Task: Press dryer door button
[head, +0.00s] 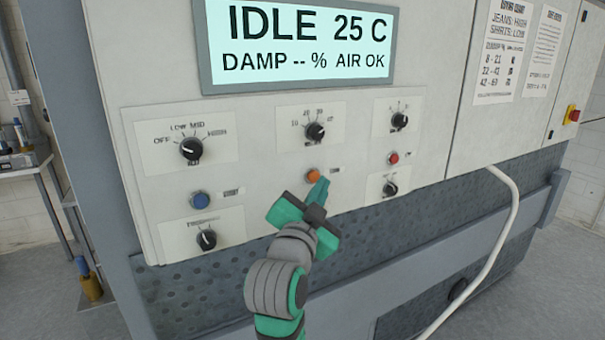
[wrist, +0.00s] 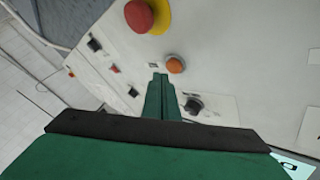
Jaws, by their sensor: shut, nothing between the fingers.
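The orange button (head: 313,176) sits on the light control panel (head: 265,183), with a small label to its right that is too blurred to read. It also shows in the wrist view (wrist: 175,64), just above and right of my fingertips. My gripper (head: 321,184) is green, shut and empty, and points at the panel just right of and below the orange button. In the wrist view my gripper's fingers (wrist: 158,78) are together. A small gap shows between the tips and the button in that view; the depth to the panel I cannot tell.
A blue button (head: 200,201) is to the left and a red button (head: 393,158) to the right. Several black knobs surround them. In the wrist view a large red emergency button (wrist: 139,16) on yellow stands close by. A display (head: 300,42) reads IDLE 25 C. A white hose (head: 508,220) hangs at right.

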